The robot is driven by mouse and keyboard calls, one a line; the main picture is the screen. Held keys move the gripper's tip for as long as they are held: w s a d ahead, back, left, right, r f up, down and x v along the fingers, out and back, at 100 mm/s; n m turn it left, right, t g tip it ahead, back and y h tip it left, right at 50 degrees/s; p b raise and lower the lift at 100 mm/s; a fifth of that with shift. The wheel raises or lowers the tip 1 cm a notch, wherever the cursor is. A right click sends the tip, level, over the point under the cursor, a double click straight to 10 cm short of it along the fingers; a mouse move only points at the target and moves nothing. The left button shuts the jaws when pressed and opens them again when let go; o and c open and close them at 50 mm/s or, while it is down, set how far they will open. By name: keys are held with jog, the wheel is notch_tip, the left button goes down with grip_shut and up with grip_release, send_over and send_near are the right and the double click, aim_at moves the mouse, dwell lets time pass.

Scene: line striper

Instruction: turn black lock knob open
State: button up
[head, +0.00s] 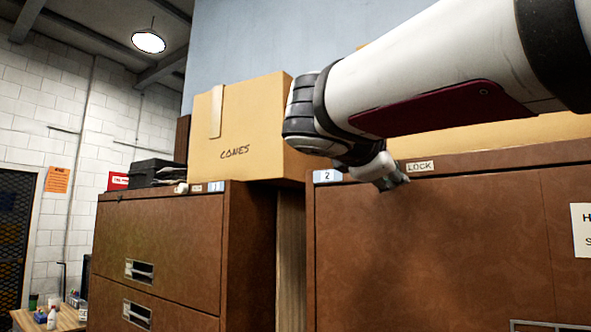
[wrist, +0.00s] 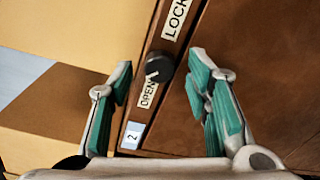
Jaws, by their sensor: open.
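The black lock knob (wrist: 159,67) sits on the brown cabinet's top rail in the wrist view, between the OPEN label (wrist: 148,93) and the LOCK label (wrist: 176,18). A small pale mark on the knob lies on its side toward OPEN; its exact angle is hard to read. My gripper (wrist: 160,61) is open, with one green-padded finger on each side of the knob and a visible gap to both. In the head view, my gripper (head: 388,180) is at the rail, left of the LOCK label (head: 420,166), and the knob is hidden behind it.
The cabinet marked 2 (head: 440,240) fills the lower right. A cardboard box marked CONES (head: 240,130) stands on top to the left, close to my arm. Another brown cabinet (head: 165,235) stands further left. The space before the cabinet fronts looks clear.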

jog(key=v, duration=1)
jog(key=shift+s+a, duration=0.2)
jog(key=shift+s, duration=0.05)
jog(key=shift+f, duration=0.15)
jog(key=s+d+f+m+g+y, duration=0.2)
jog(key=d+f, duration=0.1)
jog(key=f, duration=0.5)
jog(key=s+d+f+m+g+y, duration=0.1)
jog(key=s+d+f+m+g, duration=0.15)
jog(key=f, duration=0.55)
jog(key=s+d+f+m+g+y, duration=0.2)
jog(key=d+f+m, duration=0.1)
jog(key=f, duration=0.5)
jog(key=s+f+m+g+y, duration=0.1)
jog(key=s+f+m+y, duration=0.1)
jog(key=f, duration=0.5)
jog(key=s+a+f+m+g+y, duration=0.1)
jog(key=s+f+m+y, duration=0.2)
jog(key=s+f+m, duration=0.2)
notch_tip(320, 180, down, 3)
jog(key=shift+s+f, duration=0.2)
jog(key=shift+s, duration=0.35)
jog(key=shift+a, duration=0.15)
